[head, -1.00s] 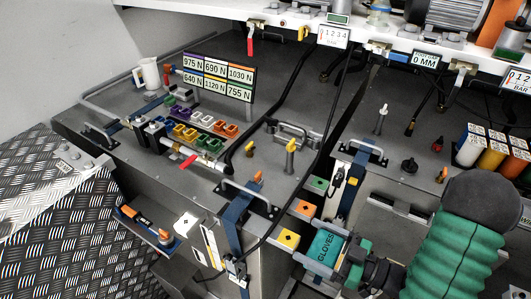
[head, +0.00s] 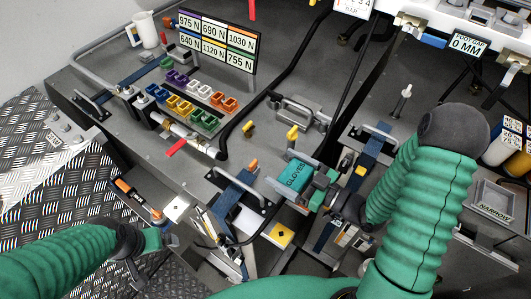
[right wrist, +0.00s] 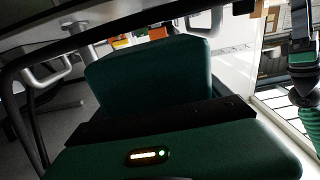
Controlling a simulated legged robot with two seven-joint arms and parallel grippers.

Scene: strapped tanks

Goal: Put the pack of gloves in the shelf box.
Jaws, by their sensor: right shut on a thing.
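The teal pack of gloves (head: 293,172), lettered GLOVES, is between the grey fingers of my right gripper (head: 301,176). The gripper is shut on it, above the grey bench by the blue straps. In the right wrist view, a dark green panel (right wrist: 150,72) beyond my gripper's body seems to be the pack. My left gripper (head: 165,241) is low at the left, beside the bench front; its fingers are too small to tell open from shut. A small open box (head: 150,211) on the bench's left side holds an orange and black tool; I cannot tell whether it is the shelf box.
Grey handles (head: 297,115) and blue straps (head: 234,190) stand up around the pack. Several coloured bins (head: 190,105) sit below a label board (head: 215,45). A tray marked NARROW (head: 492,205) is at the right. A black cable (head: 262,95) crosses the bench.

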